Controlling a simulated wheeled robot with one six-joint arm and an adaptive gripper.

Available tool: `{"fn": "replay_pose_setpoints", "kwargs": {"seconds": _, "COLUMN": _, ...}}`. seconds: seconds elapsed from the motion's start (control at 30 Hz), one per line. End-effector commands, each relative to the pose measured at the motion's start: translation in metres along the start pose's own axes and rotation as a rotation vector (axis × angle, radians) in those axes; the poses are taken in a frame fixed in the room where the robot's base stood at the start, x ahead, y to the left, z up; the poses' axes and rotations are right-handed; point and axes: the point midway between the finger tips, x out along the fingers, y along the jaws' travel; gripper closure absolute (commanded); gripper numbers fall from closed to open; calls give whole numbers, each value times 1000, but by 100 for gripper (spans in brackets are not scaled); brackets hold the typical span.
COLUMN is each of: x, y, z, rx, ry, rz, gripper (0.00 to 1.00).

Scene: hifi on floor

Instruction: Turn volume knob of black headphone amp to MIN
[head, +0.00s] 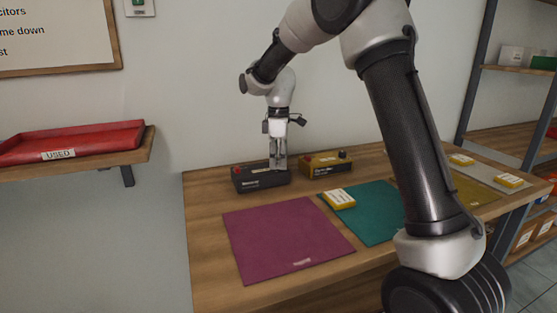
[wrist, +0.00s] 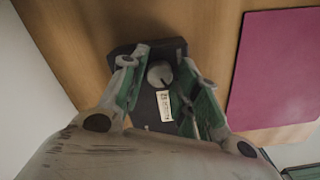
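The black headphone amp (head: 255,181) sits at the back left of the wooden bench, with a red spot on its left end. My gripper (head: 278,164) points straight down over its right part. In the wrist view, the dark amp body (wrist: 140,112) lies between and beneath my fingers. The round grey volume knob (wrist: 159,73) has a dark pointer mark and stands between my two open fingertips (wrist: 160,69), with a gap visible on each side. A white label (wrist: 164,105) lies below the knob. Its MIN marking is not legible. In the head view my fingers hide the knob.
A yellow amp (head: 325,165) with a dark knob stands just right of the black one. A magenta mat (head: 285,237) and a teal mat (head: 372,220) lie in front, with a yellow box (head: 338,199) on the teal one. A red tray (head: 75,140) rests on the left shelf.

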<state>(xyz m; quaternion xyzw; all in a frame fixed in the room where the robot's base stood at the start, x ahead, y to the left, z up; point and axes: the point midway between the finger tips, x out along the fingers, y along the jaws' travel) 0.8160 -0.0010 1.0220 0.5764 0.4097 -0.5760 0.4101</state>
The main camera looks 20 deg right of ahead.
Motion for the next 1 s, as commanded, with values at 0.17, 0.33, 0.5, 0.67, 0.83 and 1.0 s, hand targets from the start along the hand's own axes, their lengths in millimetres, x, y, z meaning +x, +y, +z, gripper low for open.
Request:
{"fn": "replay_pose_setpoints", "kwargs": {"seconds": 0.17, "x": 0, "y": 0, "z": 0, "rx": 0, "ry": 0, "rz": 0, "gripper": 54}}
{"fn": "replay_pose_setpoints", "kwargs": {"seconds": 0.33, "x": 0, "y": 0, "z": 0, "rx": 1, "ry": 0, "rz": 0, "gripper": 54}}
{"fn": "replay_pose_setpoints", "kwargs": {"seconds": 0.5, "x": -17, "y": 1, "z": 0, "rx": 1, "ry": 2, "rz": 2, "gripper": 54}}
{"fn": "replay_pose_setpoints", "kwargs": {"seconds": 0.67, "x": -51, "y": 1, "z": -1, "rx": 1, "ry": 3, "rz": 4, "gripper": 54}}
{"fn": "replay_pose_setpoints", "kwargs": {"seconds": 0.83, "x": -88, "y": 1, "z": 0, "rx": 1, "ry": 2, "rz": 3, "gripper": 54}}
{"fn": "replay_pose_setpoints", "kwargs": {"seconds": 1.0, "x": -112, "y": 0, "z": 0, "rx": 1, "ry": 1, "rz": 1, "gripper": 54}}
